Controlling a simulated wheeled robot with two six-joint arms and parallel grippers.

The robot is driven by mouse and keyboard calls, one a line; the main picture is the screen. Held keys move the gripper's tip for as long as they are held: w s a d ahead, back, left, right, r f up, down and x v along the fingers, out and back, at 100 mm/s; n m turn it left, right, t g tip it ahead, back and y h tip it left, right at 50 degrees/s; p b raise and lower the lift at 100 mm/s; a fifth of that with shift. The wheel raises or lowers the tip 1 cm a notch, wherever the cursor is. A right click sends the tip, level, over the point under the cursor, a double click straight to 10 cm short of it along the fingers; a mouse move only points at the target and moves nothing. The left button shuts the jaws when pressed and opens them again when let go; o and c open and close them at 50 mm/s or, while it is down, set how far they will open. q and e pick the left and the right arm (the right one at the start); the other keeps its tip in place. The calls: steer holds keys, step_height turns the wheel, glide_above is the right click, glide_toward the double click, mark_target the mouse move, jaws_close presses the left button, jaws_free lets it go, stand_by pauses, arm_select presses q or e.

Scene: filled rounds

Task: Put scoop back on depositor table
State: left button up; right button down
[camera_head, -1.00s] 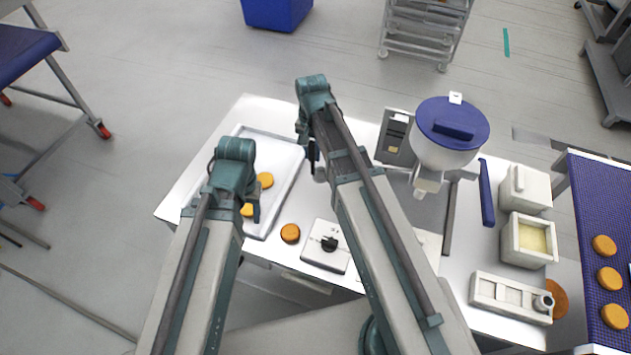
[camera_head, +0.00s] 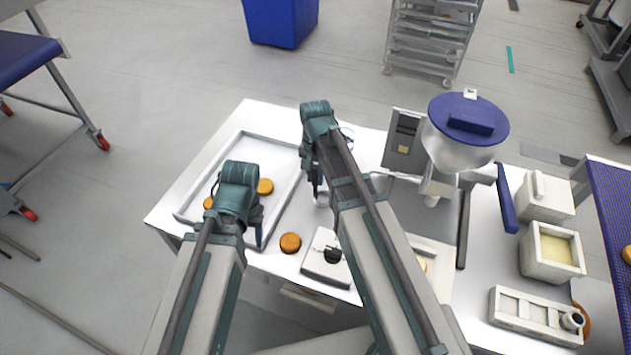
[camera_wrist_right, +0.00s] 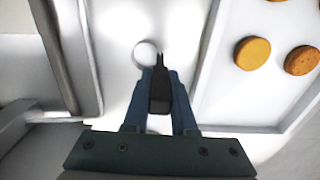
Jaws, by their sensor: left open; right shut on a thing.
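The scoop (camera_wrist_right: 160,92) is held in my right gripper (camera_wrist_right: 160,80), which is shut on its dark handle in the right wrist view. A pale round part, perhaps its bowl, shows just past the fingertips. In the head view my right gripper (camera_head: 317,180) is over the white depositor table (camera_head: 385,160), between the tray and the depositor (camera_head: 465,130) with its blue lid. I cannot tell whether the scoop touches the table. My left gripper (camera_head: 256,220) is open and empty over the tray's front part.
A shallow tray (camera_head: 270,145) with orange rounds lies at the table's left. White containers (camera_head: 552,250) stand at the right, and a blue conveyor (camera_head: 610,195) lies beyond.

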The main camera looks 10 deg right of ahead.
steer(key=shift+f, duration=0.15)
steer(key=c, duration=0.7)
jaws_free()
step_height(320, 180, up, 12)
steer(key=p, duration=1.2)
steer(key=shift+r, duration=0.25)
steer(key=shift+s+a+f+n+h+b, duration=0.2)
steer(key=shift+s+a+f+n+b, duration=0.4)
steer(key=shift+s+a+n, duration=1.5)
steer(key=shift+s+a+f+n+h+b, duration=0.2)
steer(key=shift+s+a+f+n+b, duration=0.45)
steer(key=shift+s+n, duration=1.6)
steer(key=shift+s+a+f+n+h+b, duration=0.35)
steer(key=shift+s+a+n, duration=0.9)
steer(key=shift+s, duration=2.15)
